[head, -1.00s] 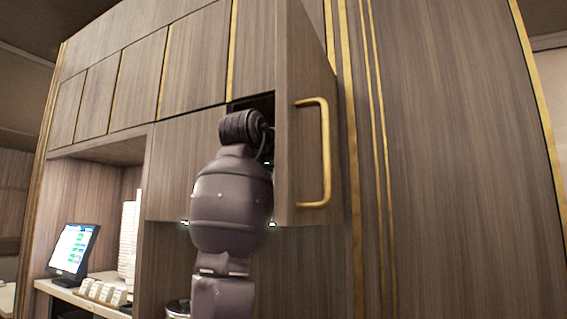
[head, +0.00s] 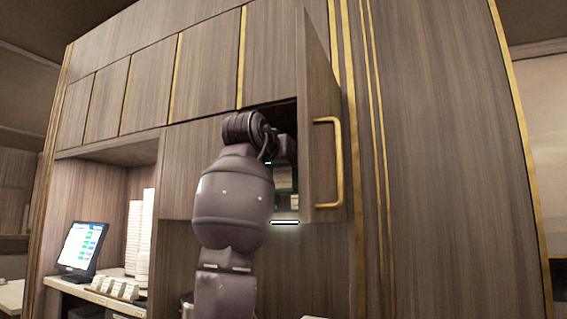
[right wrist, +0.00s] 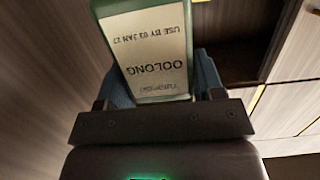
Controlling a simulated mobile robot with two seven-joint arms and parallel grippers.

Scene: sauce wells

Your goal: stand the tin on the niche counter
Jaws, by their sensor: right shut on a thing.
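The tin (right wrist: 158,50), green with a pale label reading OOLONG, shows upside down in the right wrist view. My right gripper (right wrist: 163,84) is shut on it, with a blue finger on each side. In the head view my right arm covers the gripper at the open upper cabinet. A green and pale item (head: 285,177) shows beside the arm in the cabinet opening; I cannot tell if it is the held tin. The niche counter (head: 72,288) is at the lower left. My left gripper is not in view.
The cabinet door (head: 322,110) with a brass handle (head: 339,165) stands open just right of my arm. The niche holds a screen (head: 82,247), tall white stacks (head: 148,238) and a row of small pale items (head: 112,286). Closed wooden doors line the top left.

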